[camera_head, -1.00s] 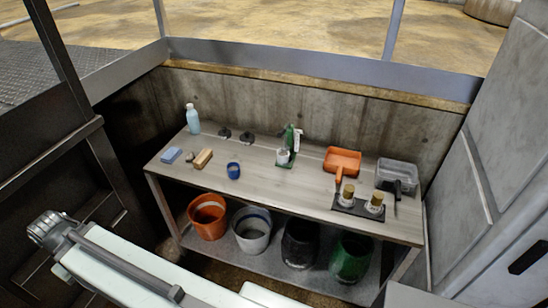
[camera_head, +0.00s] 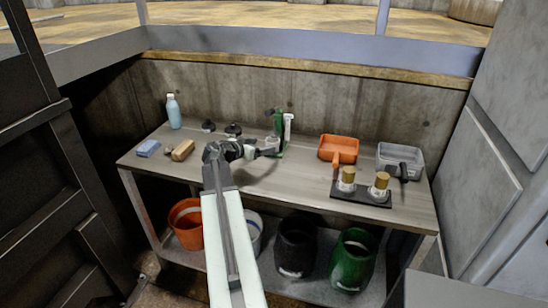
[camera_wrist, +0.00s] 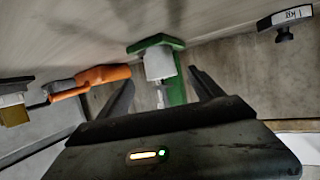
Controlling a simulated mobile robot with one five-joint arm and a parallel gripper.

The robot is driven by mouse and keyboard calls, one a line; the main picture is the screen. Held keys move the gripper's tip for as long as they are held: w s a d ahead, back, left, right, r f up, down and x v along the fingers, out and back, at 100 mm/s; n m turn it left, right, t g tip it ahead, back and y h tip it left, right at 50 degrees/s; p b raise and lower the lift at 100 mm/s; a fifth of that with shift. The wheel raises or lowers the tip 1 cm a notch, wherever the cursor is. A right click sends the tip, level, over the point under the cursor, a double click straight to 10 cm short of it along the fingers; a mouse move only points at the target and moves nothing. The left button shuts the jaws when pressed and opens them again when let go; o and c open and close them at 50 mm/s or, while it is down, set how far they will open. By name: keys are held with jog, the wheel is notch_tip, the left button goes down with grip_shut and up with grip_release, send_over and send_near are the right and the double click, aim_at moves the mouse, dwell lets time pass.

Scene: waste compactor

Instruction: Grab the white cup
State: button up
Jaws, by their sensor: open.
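The white cup (camera_wrist: 160,64) stands at a green stand (camera_wrist: 175,88) on the workbench. My gripper (camera_wrist: 161,77) is open. In the wrist view its two dark fingers lie on either side of the cup, and the cup shows between and beyond the fingertips. I cannot tell whether the fingers touch it. In the head view my gripper (camera_head: 268,152) reaches rightward over the bench toward the cup.
The bench (camera_head: 230,190) also holds an orange dustpan (camera_head: 338,148), a grey tray (camera_head: 400,154), gold-topped items (camera_head: 347,175), a blue bottle (camera_head: 174,112), a wooden block (camera_head: 182,150) and a blue sponge (camera_head: 149,148). A concrete wall (camera_head: 340,95) stands behind; buckets (camera_head: 296,245) sit below.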

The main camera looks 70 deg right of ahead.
aim_at(268, 145)
jog(key=shift+s+d, duration=0.1)
jog(key=shift+s, duration=0.15)
jog(key=shift+b+x, duration=0.35)
jog(key=shift+x, duration=1)
jog(key=x, duration=0.1)
jog(key=b+x, duration=0.1)
jog(key=x, duration=0.1)
jog(key=b+x, duration=0.1)
jog(key=shift+w+d+f, duration=0.2)
jog(key=shift+w+f, duration=0.1)
jog(key=shift+f, duration=0.15)
jog(key=shift+s+d, duration=0.15)
jog(key=shift+d, duration=0.15)
